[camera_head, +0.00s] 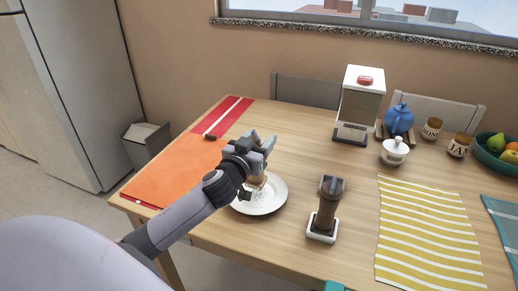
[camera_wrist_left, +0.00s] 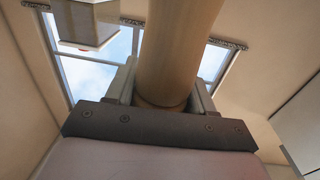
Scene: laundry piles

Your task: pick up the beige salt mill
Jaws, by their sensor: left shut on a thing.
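My left gripper (camera_head: 265,145) is over the white plate (camera_head: 268,206) on the table in the head view. It is shut on the beige salt mill (camera_wrist_left: 178,50), which stands between the two fingers in the left wrist view. In the head view, only a small beige part of the mill (camera_head: 258,182) shows below the gripper; the rest is hidden. I cannot tell whether the mill touches the plate. My right gripper is not in view.
A blender-like appliance (camera_head: 361,105), a blue teapot (camera_head: 399,119), a white lidded pot (camera_head: 394,152) and jars are further back. A yellow striped cloth (camera_head: 425,235) lies at right.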

